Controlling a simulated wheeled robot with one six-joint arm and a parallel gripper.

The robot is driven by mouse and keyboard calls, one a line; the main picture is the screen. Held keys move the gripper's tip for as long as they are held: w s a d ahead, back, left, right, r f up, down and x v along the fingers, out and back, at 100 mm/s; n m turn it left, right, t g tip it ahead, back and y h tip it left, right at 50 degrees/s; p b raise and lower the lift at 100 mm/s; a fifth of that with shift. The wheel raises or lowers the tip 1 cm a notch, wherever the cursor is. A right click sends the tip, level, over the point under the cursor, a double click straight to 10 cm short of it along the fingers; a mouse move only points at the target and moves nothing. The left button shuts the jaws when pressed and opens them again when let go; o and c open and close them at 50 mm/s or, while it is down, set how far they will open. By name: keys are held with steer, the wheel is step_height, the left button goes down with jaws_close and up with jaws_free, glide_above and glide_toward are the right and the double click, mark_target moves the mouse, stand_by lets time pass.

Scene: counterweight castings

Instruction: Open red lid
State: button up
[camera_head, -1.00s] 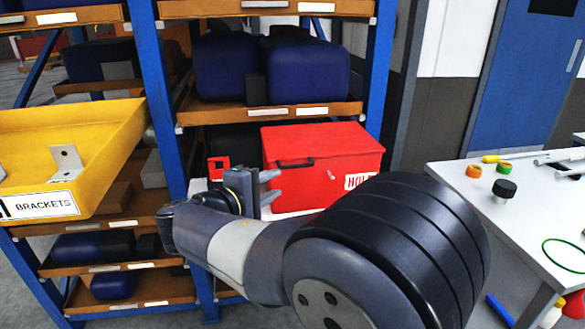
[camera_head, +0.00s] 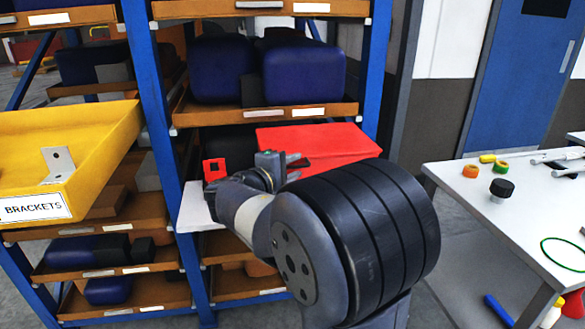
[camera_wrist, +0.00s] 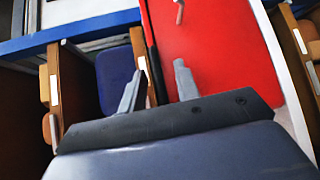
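The red lid (camera_head: 335,138) tops a red box on the rack's middle level and looks closed. My arm hides most of the box front. My gripper (camera_head: 303,161) is at the front of the box near the lid's dark handle, which is mostly hidden. In the wrist view, my gripper (camera_wrist: 158,70) has its two grey fingers apart. A red face of the box (camera_wrist: 225,55) fills the right, with a grey latch-like piece (camera_wrist: 179,12) at the top. A dark strip, perhaps the handle, runs between the fingers in the picture; I cannot tell its depth.
A small red square frame (camera_head: 214,169) stands on a white board (camera_head: 195,212) left of the gripper. A yellow brackets bin (camera_head: 95,122) sits further left. Blue rack posts (camera_head: 150,90) flank the shelf. A white table (camera_head: 520,225) with small parts stands right.

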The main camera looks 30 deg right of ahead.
steer(key=shift+c, duration=0.2)
jaws_close()
stand_by(0.5)
